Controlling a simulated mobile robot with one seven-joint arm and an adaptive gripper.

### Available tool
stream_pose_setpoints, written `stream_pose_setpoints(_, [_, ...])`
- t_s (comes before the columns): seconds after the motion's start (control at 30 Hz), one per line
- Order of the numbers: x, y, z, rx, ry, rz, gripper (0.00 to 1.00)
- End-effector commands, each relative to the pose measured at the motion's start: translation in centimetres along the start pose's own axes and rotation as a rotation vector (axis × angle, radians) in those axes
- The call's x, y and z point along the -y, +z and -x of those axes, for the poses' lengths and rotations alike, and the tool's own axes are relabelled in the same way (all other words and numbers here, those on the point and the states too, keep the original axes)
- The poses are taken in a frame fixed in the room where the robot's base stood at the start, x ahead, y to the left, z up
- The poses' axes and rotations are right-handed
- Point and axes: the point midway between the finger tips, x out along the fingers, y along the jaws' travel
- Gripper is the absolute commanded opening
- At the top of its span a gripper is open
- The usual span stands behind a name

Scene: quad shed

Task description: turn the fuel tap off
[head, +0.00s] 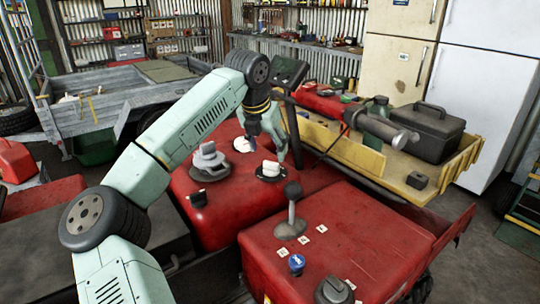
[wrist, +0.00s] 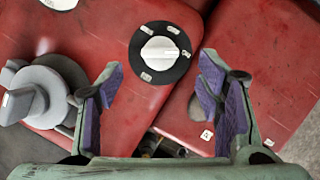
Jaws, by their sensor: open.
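A white knob (head: 270,168) sits on a round black plate on the red bodywork; it looks like the fuel tap. In the wrist view the knob (wrist: 160,51) lies roughly crosswise, with small white marks around it on the plate (wrist: 142,62). The writing on the marks is too small to read. My gripper (head: 278,157) is open and empty, above and close to the knob. In the wrist view my gripper (wrist: 158,78) has its purple-padded fingers spread wide, with the knob just beyond the gap between their tips. No contact with the knob shows.
A grey cap (head: 209,160) stands left of the knob, near the left finger in the wrist view. A white dial (head: 242,145) is close behind. A lever (head: 290,210) and a blue knob (head: 297,262) stand nearer. A yellow cargo bed (head: 375,160) is at right.

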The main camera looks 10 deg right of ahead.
Motion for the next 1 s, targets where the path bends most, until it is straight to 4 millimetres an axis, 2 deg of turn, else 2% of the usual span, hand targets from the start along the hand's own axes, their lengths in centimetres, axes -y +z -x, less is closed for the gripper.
stream_pose_setpoints(0.2, [0.1, 0.1, -3.6, 0.0, -0.005, 0.0, 0.6])
stream_pose_setpoints(0.4, [0.1, 0.0, -5.3, 0.001, -0.003, -0.001, 0.6])
stream_pose_setpoints(0.7, [0.1, 0.0, -5.6, 0.002, -0.002, -0.001, 0.6])
stream_pose_setpoints(1.0, [0.1, 0.0, -5.6, 0.002, -0.002, -0.001, 0.4])
